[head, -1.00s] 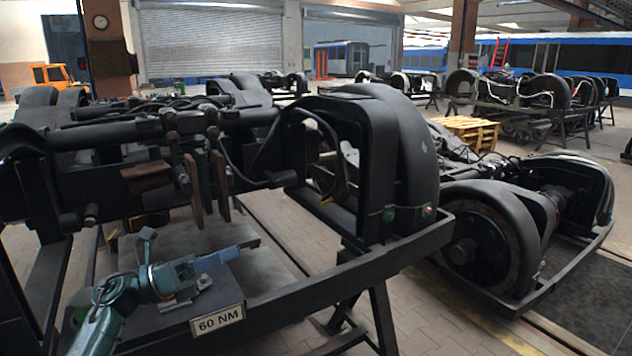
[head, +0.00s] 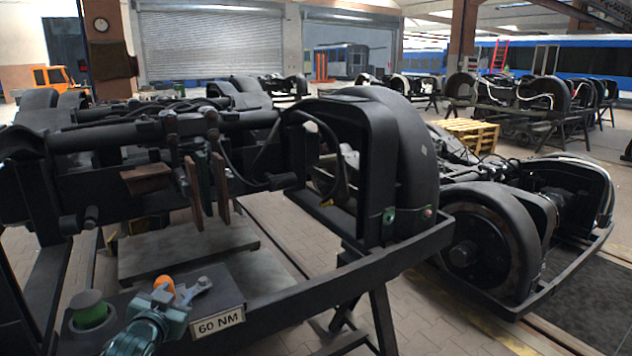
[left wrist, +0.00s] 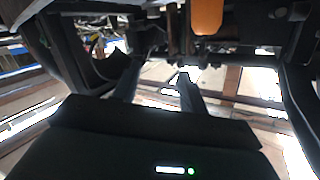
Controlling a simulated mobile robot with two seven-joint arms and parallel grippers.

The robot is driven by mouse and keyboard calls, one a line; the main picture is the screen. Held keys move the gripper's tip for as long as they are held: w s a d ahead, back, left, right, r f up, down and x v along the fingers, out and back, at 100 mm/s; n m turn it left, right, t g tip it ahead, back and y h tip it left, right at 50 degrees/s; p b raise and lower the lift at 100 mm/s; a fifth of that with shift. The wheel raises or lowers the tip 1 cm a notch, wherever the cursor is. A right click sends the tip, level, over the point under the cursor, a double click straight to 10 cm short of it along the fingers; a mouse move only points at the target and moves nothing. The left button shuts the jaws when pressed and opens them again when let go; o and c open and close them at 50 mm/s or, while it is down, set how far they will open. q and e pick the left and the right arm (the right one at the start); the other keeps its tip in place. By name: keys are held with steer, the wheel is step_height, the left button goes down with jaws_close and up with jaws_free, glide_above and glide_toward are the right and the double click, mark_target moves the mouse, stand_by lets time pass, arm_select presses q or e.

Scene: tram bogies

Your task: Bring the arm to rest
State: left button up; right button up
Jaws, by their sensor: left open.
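My left arm (head: 145,332) is teal and comes in low at the bottom left of the head view, at the front edge of the black shelf with the "60 NM" plate (head: 217,321). An orange part (head: 164,284) stands just beyond the arm; an orange piece (left wrist: 207,16) also shows at the top of the left wrist view. My right gripper is not in view.
The black bogie frame (head: 350,275) stands close ahead and right. Another bogie (head: 490,240) stands right. Tiled floor (head: 440,325) shows between them.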

arm_select(q)
steer(key=s+d+f+g+h, duration=0.1)
steer(key=s+d+f+g, duration=0.1)
steer(key=s+d+f, duration=0.45)
steer(key=s+d+f+g+h, duration=0.15)
steer(key=s+d+f, duration=0.25)
steer(key=s+f, duration=0.55)
steer(key=s+d+g, duration=0.1)
steer(key=s+d, duration=0.2)
steer(key=s, duration=0.6)
steer(key=s+d+f+g+h, duration=0.1)
steer(key=s+d, duration=0.2)
steer(key=s, duration=0.6)
steer(key=shift+s+f, duration=0.15)
steer(key=shift+h, duration=0.25)
stand_by(1.0)
